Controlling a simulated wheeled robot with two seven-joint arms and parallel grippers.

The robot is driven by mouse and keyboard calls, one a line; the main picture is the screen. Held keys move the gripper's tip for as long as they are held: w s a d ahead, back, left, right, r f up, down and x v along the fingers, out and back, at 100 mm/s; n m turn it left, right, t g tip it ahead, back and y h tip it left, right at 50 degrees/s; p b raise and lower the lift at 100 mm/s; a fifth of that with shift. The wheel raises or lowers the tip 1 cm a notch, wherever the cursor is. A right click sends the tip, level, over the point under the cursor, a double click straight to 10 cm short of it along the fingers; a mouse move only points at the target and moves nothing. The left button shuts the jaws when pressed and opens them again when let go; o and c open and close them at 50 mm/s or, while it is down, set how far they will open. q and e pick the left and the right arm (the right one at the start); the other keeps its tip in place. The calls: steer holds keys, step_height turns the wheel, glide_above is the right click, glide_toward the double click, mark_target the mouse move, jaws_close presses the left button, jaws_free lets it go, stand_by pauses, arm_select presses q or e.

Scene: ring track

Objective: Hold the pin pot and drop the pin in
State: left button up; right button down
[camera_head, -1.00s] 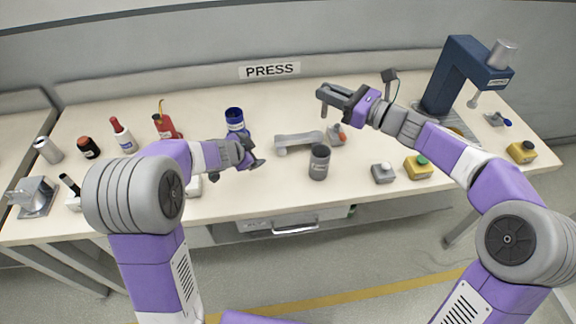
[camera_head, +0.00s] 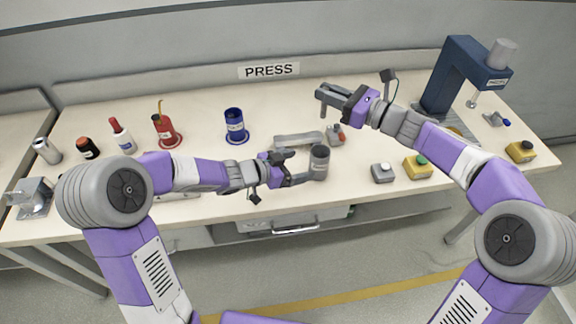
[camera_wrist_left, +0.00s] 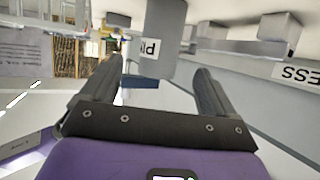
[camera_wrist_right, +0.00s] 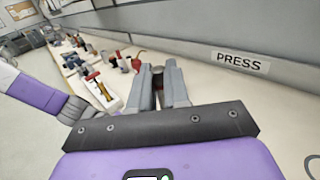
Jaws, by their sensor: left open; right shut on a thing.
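The pin pot (camera_head: 319,160) is a dark grey cylinder standing upright near the front edge of the bench. My left gripper (camera_head: 300,168) is open, low beside the pot, with its fingers pointing at it. In the left wrist view the labelled pot (camera_wrist_left: 160,55) shows between the open fingers (camera_wrist_left: 155,85); contact cannot be told. My right gripper (camera_head: 330,95) is shut on a small grey pin (camera_head: 323,109) above the bench, behind the pot. In the right wrist view the pin's dark end (camera_wrist_right: 158,71) shows between the fingers.
A grey fixture (camera_head: 298,140) lies just behind the pot. A grey button box (camera_head: 382,173) and a yellow one (camera_head: 417,167) are to the right. A blue press (camera_head: 450,85) stands at the back right.

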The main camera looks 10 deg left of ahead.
mark_target(313, 162)
arm_select(q)
steer(key=x, duration=0.9)
steer(key=shift+w, duration=0.1)
steer(key=c, duration=1)
steer(key=shift+c, duration=0.3)
